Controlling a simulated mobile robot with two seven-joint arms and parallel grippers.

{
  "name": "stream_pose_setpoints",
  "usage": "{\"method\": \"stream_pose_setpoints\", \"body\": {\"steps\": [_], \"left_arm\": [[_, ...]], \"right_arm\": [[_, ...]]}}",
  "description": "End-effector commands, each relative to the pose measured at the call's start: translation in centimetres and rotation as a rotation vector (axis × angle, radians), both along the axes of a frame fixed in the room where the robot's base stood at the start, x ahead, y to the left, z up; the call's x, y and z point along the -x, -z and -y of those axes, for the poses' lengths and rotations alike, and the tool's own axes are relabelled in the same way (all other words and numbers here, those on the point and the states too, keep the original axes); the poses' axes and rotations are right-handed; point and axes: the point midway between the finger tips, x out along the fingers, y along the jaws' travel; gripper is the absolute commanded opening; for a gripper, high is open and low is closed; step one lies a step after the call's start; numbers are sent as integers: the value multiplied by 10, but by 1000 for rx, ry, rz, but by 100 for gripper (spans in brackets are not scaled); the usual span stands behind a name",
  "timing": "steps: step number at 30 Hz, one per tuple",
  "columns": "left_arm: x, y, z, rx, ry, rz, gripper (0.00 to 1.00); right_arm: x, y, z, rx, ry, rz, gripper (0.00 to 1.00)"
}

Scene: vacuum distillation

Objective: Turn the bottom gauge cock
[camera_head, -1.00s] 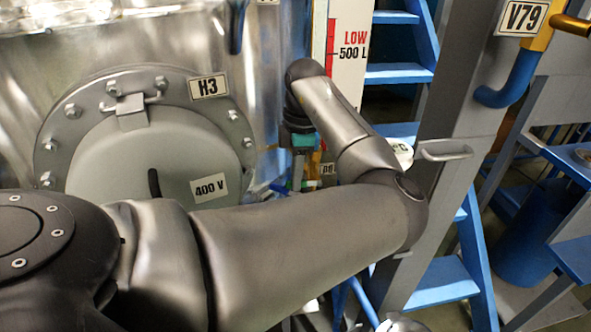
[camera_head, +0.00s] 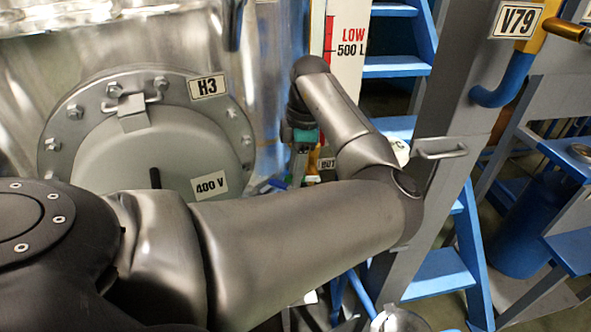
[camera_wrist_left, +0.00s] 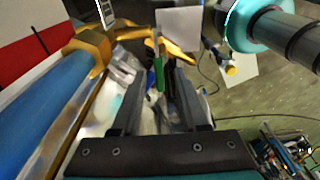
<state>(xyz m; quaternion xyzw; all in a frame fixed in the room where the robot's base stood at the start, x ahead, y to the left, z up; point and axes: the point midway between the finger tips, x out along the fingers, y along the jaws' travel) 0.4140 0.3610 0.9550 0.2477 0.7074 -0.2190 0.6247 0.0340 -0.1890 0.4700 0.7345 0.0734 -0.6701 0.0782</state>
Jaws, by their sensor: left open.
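The level gauge scale (camera_head: 347,45) stands upright at the top middle of the head view, marked LOW and 500 L. In the left wrist view, a brass fitting (camera_wrist_left: 96,46) sits at the lower end of the gauge's blue tube (camera_wrist_left: 38,92). A green handle (camera_wrist_left: 159,74), which looks like the bottom cock's lever, shows beyond and between my fingers. My left gripper (camera_wrist_left: 162,90) is open, with a finger on either side of the handle in the picture; contact cannot be told. In the head view the left gripper (camera_head: 300,170) is small and partly hidden by my forearm. My right gripper is not in view.
A round flanged cover labelled H3 (camera_head: 150,150) is on the vessel at left. A grey post (camera_head: 462,110) with a handle (camera_head: 441,150) stands right of my arm, with blue stairs (camera_head: 400,65) behind. The V79 pipe (camera_head: 510,80) is at upper right.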

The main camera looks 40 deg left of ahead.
Motion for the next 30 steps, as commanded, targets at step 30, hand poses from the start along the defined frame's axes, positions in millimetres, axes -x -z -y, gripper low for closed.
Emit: {"method": "stream_pose_setpoints", "body": {"steps": [30], "left_arm": [[-15,-150,11,-1,-1,1,44]], "right_arm": [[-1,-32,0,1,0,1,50]]}}
